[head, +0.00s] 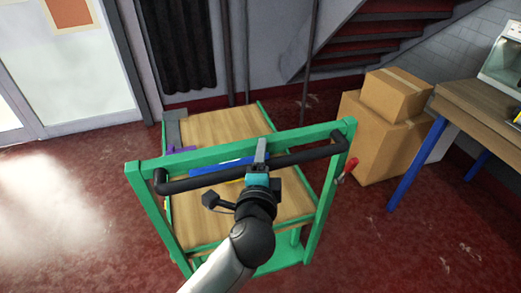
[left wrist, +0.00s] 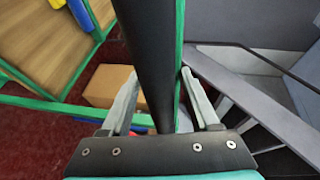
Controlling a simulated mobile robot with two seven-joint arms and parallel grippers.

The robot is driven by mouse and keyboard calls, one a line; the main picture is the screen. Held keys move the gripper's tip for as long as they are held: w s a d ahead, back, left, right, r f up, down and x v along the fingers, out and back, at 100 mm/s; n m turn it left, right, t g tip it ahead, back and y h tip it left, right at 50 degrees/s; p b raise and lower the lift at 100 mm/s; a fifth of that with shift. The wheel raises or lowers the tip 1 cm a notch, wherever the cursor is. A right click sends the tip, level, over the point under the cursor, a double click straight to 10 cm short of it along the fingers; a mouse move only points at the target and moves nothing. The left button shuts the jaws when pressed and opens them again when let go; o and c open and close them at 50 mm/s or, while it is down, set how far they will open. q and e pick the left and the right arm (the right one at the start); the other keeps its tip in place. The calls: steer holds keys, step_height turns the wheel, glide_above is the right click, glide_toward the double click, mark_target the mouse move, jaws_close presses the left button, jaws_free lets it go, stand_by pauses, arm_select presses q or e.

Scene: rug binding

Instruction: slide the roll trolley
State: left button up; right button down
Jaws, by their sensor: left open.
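The roll trolley (head: 322,190) has a green frame and wooden decks, and it stands on the red floor in front of me. A black push handle (head: 208,177) runs across its near upright frame. My left gripper (head: 261,155) is at the middle of this handle. In the left wrist view the open fingers of my left gripper (left wrist: 160,88) lie on either side of the black handle (left wrist: 148,45), with the bar between them. A gap shows beside the bar. My right gripper is not in view.
Stacked cardboard boxes (head: 378,135) stand close to the right of the trolley. A table (head: 480,103) with blue legs is farther right. A wall and a staircase (head: 375,32) are behind. Open floor (head: 75,215) lies to the left. A red-ended lever (head: 348,171) sticks out at the trolley's right.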

arm_select(q)
steer(key=shift+w, duration=0.15)
steer(key=shift+c, duration=0.4)
jaws_close()
stand_by(1.0)
